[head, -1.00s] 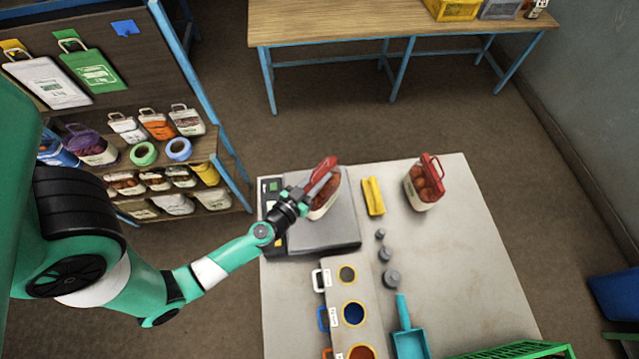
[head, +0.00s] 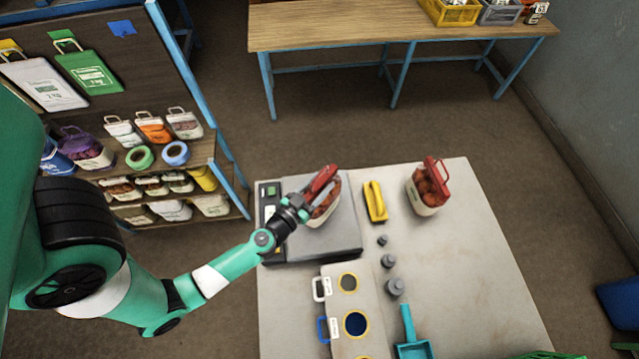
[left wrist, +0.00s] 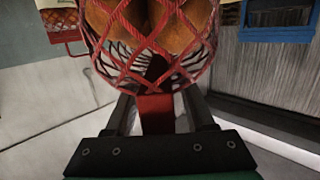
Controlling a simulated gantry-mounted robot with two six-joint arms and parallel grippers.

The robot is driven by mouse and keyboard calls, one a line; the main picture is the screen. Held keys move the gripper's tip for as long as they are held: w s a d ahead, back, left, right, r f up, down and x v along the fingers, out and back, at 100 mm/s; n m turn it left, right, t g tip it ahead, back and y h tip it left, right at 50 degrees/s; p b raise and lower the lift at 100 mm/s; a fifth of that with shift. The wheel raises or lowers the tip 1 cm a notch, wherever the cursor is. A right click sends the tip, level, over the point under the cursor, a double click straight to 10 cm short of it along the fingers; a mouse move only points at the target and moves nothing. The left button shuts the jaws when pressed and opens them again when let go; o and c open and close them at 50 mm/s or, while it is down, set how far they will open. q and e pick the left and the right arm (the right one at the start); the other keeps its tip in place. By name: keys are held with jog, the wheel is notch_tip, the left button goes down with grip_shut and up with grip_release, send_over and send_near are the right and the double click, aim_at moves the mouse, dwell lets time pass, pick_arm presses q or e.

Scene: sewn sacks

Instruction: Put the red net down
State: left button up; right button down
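The red net (head: 325,208) is a bag with a red mesh top, orange contents and a pale lower band. It is over the plate of the grey scale (head: 340,240); I cannot tell whether it touches the plate. My left gripper (head: 312,200) reaches it from the lower left. In the left wrist view, the net's red strap (left wrist: 155,115) lies between the two fingers, which look shut on it, and the mesh with orange contents fills the view beyond. A similar red-topped net bag (head: 427,187) stands farther right on the table. My right gripper is not in view.
The pale table (head: 470,260) holds a yellow object (head: 376,201), several grey weights (head: 395,287), a board with round holes (head: 340,300) and a teal scoop (head: 410,340). A shelf of bags (head: 150,170) stands left. The table's right side is mostly clear.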

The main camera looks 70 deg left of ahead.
pick_arm(q)
jog(key=shift+r, duration=0.3)
jog(key=v, duration=1.2)
jog(key=shift+f+p, duration=0.15)
jog(key=shift+p, duration=0.15)
